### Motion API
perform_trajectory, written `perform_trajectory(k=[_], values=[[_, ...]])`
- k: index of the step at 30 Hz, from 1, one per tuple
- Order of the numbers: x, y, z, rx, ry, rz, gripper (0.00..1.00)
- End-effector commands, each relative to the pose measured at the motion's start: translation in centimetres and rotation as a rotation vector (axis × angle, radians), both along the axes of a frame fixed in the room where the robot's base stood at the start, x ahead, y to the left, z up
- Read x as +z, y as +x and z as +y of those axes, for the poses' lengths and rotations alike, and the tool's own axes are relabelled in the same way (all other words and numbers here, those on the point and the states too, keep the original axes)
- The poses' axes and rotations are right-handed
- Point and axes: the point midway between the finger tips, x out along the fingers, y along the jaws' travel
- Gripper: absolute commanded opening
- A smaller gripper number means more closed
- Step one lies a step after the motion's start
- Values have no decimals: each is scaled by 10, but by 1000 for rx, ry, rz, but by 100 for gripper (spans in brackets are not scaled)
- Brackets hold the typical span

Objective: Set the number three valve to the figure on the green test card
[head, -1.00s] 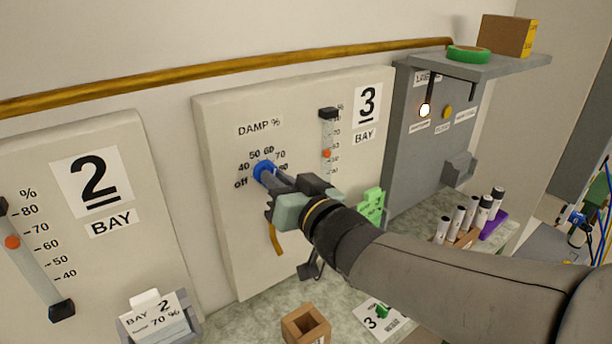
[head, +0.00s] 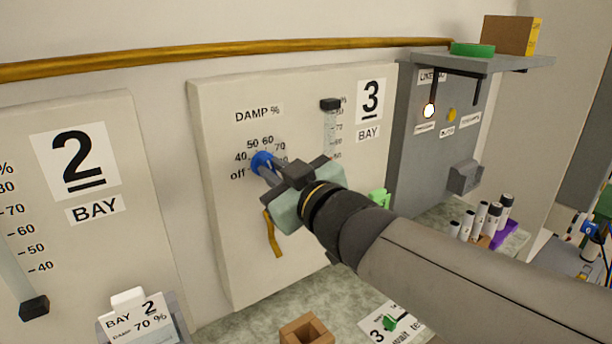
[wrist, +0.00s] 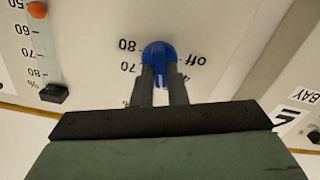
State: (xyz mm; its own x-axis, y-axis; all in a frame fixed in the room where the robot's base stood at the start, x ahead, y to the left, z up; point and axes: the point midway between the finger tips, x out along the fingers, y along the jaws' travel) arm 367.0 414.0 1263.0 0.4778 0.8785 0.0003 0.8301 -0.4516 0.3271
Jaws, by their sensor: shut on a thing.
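The number three panel (head: 225,120) carries a blue valve knob (head: 262,161) with a DAMP % scale around it, from off through 40, 50, 60 and 70. In the wrist view the knob (wrist: 159,50) sits between my fingertips, with 70, 80 and off showing upside down. My gripper (head: 270,176) is shut on the knob. Its fingers hide part of the scale, and I cannot tell the set figure. A green card (head: 380,197) is mostly hidden behind my arm; no figure on it is readable.
A sight tube (head: 331,125) stands on the panel; its orange float (wrist: 37,9) shows in the wrist view. A yellow strip (head: 271,235) hangs below the knob. A wooden block (head: 306,330), a white card marked 3 (head: 400,330) and several capped tubes (head: 482,215) are on the counter.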

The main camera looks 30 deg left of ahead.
Motion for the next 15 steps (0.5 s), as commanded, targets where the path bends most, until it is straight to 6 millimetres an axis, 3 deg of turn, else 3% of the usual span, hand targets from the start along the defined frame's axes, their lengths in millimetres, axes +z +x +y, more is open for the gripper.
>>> perform_trajectory(k=[14, 15], values=[[-1, 0, 0, -1, -11, -14, 0], [-1, 0, 0, -1, -10, -13, 18]])
